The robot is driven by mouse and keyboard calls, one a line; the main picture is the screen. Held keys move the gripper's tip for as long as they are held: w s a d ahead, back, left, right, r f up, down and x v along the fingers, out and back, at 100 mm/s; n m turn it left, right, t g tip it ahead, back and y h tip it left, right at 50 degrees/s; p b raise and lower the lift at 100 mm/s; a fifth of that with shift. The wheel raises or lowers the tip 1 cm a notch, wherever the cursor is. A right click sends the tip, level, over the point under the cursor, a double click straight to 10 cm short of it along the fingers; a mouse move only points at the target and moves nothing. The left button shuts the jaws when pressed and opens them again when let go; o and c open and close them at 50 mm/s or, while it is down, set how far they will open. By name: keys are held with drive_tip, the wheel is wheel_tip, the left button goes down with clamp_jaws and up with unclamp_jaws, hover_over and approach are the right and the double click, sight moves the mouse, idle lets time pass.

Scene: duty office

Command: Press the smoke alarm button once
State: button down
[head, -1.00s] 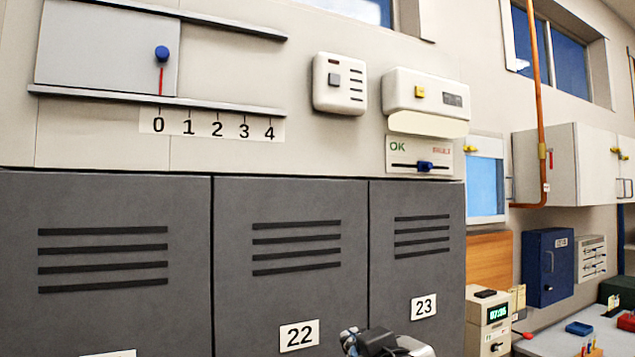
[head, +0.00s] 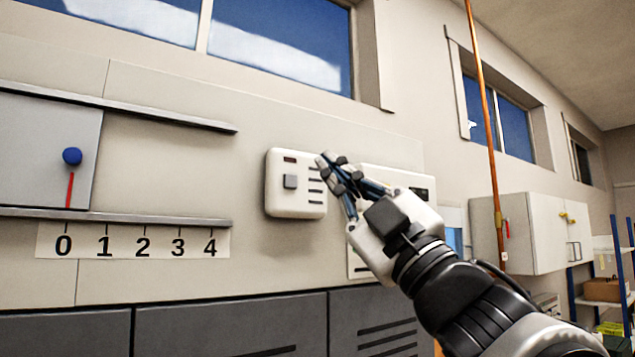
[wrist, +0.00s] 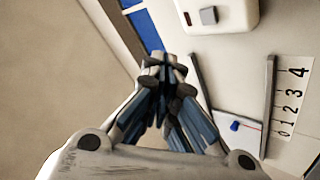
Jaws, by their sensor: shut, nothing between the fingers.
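A white wall box with a grey square button (head: 290,181), dark slots and a small dark red window looks like the smoke alarm (head: 296,207). My gripper (head: 332,163) is shut and empty, its fingertips overlapping the box's right edge in the head view, right of the button. In the wrist view the fingertips (wrist: 165,65) are together, and the alarm (wrist: 240,12) with its grey button (wrist: 208,16) is at the top right, apart from them. I cannot tell how far the tips are from the wall.
A second white box (head: 400,177) is partly hidden behind my gripper. At left is a sliding panel with a blue knob (head: 72,156) above a 0 to 4 scale (head: 130,242). Grey lockers (head: 230,325) stand below. A copper pipe (head: 485,110) and white cabinet (head: 530,232) are at right.

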sight(291, 181)
drive_tip(key=shift+s+r+n+g+y, duration=0.3)
drive_tip(key=shift+r+n+g+y, duration=0.2)
drive_tip(key=shift+n, duration=0.2)
drive_tip(key=shift+a, duration=0.1)
drive_tip(key=shift+w+a+p, duration=0.5)
drive_tip(key=shift+w+a, duration=0.3)
drive_tip(key=shift+w, duration=0.45)
drive_tip(key=shift+w+a+p, duration=0.5)
drive_tip(key=shift+w+a, duration=0.3)
drive_tip(key=shift+w, duration=0.4)
drive_tip(key=shift+w+a+p, duration=0.5)
drive_tip(key=shift+w+a, duration=0.3)
drive_tip(key=shift+w, duration=0.45)
drive_tip(key=shift+w+a, duration=0.1)
drive_tip(key=shift+w, duration=0.05)
drive_tip(key=shift+w+a, duration=0.15)
drive_tip(key=shift+w, duration=0.1)
